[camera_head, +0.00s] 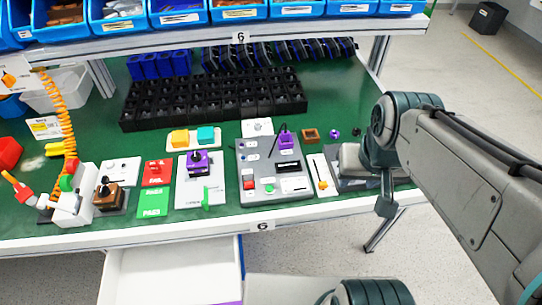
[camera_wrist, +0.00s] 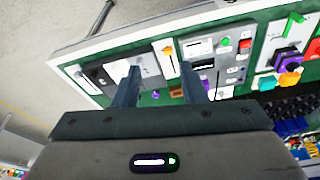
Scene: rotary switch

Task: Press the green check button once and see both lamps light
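The grey test panel (camera_head: 256,168) lies on the green bench mat. Its small green button (camera_head: 270,188) is near the front edge, right of a red button (camera_head: 249,183). A purple block (camera_head: 287,140) with a dark lever is at its back. Small pale round marks at its back left may be the lamps; I cannot tell if any are lit. In the wrist view my gripper (camera_wrist: 160,70) is open and empty. There the green button (camera_wrist: 225,42) and red button (camera_wrist: 245,46) show right of the fingers, apart from them.
A white slider plate (camera_head: 318,172) stands between the panel and my gripper. Black trays (camera_head: 215,100) fill the bench behind. An open drawer (camera_head: 170,270) juts out below the front edge.

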